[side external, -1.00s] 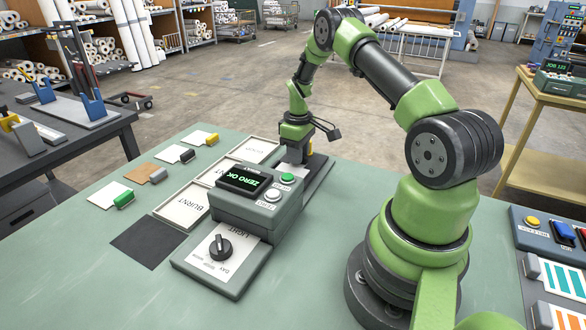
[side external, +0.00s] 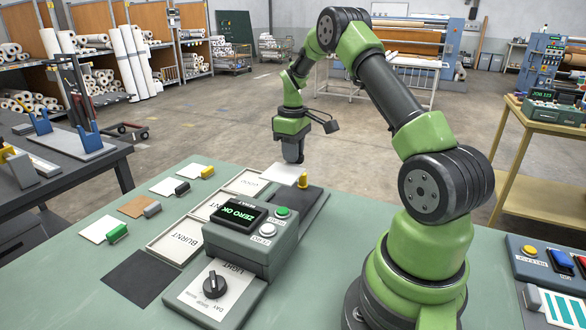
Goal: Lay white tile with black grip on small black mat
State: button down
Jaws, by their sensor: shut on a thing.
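My gripper (side external: 292,158) is at the far end of the table, pointing down. It is shut on a white tile (side external: 280,173) at the long black plate's far end; the jaws hide its grip, so I cannot tell the grip's colour. Another white tile (side external: 165,187) with a black grip (side external: 182,188) lies at the table's left side, between the yellow-gripped and grey-gripped tiles. The small black mat (side external: 140,277) lies flat and bare at the front left, left of the dial box.
A grey box with a "ZERO OK" display (side external: 238,213) and a dial box (side external: 214,287) stand mid-table. White trays, one marked BURNT (side external: 177,240), lie left of it. A yellow post (side external: 303,181) stands on the long black plate (side external: 313,207).

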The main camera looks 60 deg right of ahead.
notch_tip(320, 180, up, 6)
jog(key=shift+f, duration=0.25)
jog(key=w+a+m, duration=0.7)
jog(key=w+a, duration=0.2)
jog(key=a, duration=0.4)
jog(key=m, duration=1.1)
send_over(159, 284)
jog(key=shift+f, duration=7.05)
jog(key=shift+f, duration=0.1)
jog(key=shift+f, duration=0.6)
jog(key=shift+f, duration=0.65)
